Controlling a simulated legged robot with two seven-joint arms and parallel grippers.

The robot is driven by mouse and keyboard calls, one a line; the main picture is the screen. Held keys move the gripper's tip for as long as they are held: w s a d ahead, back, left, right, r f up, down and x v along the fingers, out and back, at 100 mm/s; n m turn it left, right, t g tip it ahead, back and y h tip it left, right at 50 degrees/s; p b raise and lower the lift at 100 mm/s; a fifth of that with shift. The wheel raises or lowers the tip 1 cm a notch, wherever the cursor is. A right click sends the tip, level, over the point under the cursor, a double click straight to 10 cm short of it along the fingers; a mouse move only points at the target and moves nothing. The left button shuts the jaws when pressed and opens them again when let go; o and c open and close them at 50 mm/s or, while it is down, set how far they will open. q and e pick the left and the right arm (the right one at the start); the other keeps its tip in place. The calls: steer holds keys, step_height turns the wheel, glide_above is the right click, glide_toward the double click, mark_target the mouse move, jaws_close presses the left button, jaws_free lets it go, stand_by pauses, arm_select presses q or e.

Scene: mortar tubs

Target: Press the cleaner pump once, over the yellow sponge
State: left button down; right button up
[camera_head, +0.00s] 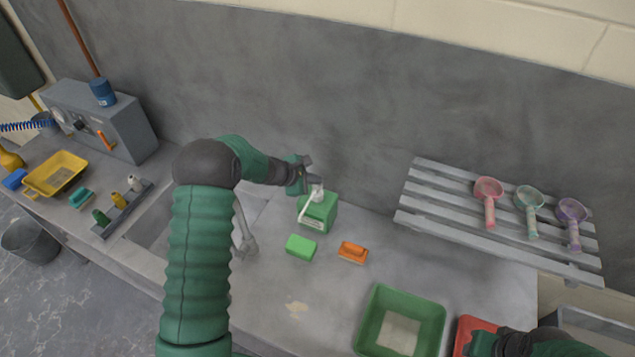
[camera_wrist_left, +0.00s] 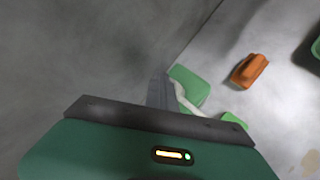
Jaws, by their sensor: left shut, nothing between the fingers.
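The cleaner pump is a green container (camera_head: 318,212) with a white pump head and a long white spout. The spout slants down toward the front left. My left gripper (camera_head: 313,179) is shut and empty, with its fingertips at the top of the pump head; I cannot tell if they touch. In the left wrist view the fingers (camera_wrist_left: 161,92) partly cover the container (camera_wrist_left: 188,90). A bright green block (camera_head: 301,246), sponge-like, lies in front of the container, near the spout's end. I see no yellow sponge beside the pump. My right gripper (camera_head: 482,344) is partly in view at lower right.
An orange brush-like block (camera_head: 352,252) lies right of the green block. A green tub (camera_head: 371,325) and a red tub (camera_head: 466,327) stand at the front. A slatted rack (camera_head: 440,202) holds scoops at right. A sink (camera_head: 150,232) lies left, partly behind my arm.

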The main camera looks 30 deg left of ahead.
arm_select(q)
steer(key=shift+a+r+p, duration=0.1)
steer(key=shift+r+p, duration=0.3)
steer(key=shift+r, duration=0.4)
steer(key=shift+r, duration=0.1)
step_height(320, 180, up, 5)
steer(key=p, duration=0.3)
steer(key=shift+w, duration=0.1)
